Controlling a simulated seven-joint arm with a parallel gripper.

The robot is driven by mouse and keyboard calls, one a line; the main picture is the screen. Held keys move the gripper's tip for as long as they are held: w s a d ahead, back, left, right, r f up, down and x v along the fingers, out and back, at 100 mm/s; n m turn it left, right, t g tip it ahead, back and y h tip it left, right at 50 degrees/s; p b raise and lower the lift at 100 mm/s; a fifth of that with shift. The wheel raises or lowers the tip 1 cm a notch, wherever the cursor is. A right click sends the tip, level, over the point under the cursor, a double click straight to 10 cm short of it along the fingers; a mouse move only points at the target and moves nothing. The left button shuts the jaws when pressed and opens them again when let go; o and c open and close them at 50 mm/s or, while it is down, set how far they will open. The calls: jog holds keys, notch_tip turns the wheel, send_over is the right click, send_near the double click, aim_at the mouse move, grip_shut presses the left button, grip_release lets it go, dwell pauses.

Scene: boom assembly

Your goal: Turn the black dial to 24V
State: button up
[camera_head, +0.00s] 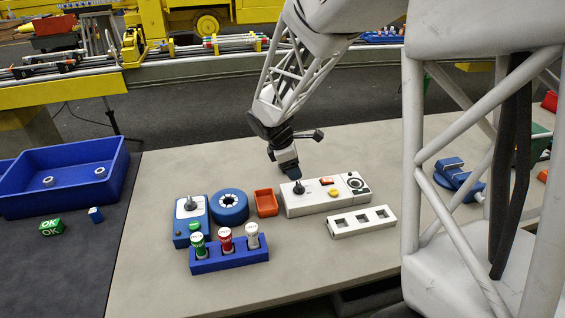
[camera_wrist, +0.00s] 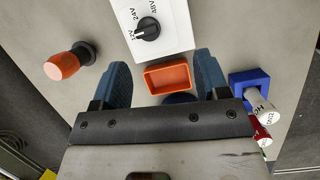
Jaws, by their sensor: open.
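The black dial (camera_wrist: 148,29) sits on the white control box (camera_wrist: 170,42) in the wrist view, with 12V, 24V and 48V printed around it. Its white pointer mark appears to face 12V. In the head view the dial (camera_head: 299,187) is at the left end of the white box (camera_head: 320,207). My gripper (camera_head: 289,168) is above and behind that end of the box. In the wrist view my gripper (camera_wrist: 162,62) is open and empty, its two blue fingers apart. The dial lies beyond the fingertips, not between them.
An orange bin (camera_head: 266,203) stands left of the control box. A blue ring (camera_head: 230,206), a blue joystick box (camera_head: 191,219) and a blue rack (camera_head: 230,256) of capped cylinders are further left. A white slotted block (camera_head: 361,222) lies in front. An orange-and-black object (camera_wrist: 65,66) stands nearby.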

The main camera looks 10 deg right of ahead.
aim_at(299, 184)
jog(key=w+f+n, duration=0.1)
jog(key=w+f, duration=0.1)
jog(key=shift+w+a+f+n, duration=0.1)
jog(key=shift+w+f+n, duration=0.2)
jog(key=shift+w+f, duration=0.05)
jog(key=shift+x, duration=3.9)
jog(key=shift+c, duration=0.5)
jog(key=c, duration=0.8)
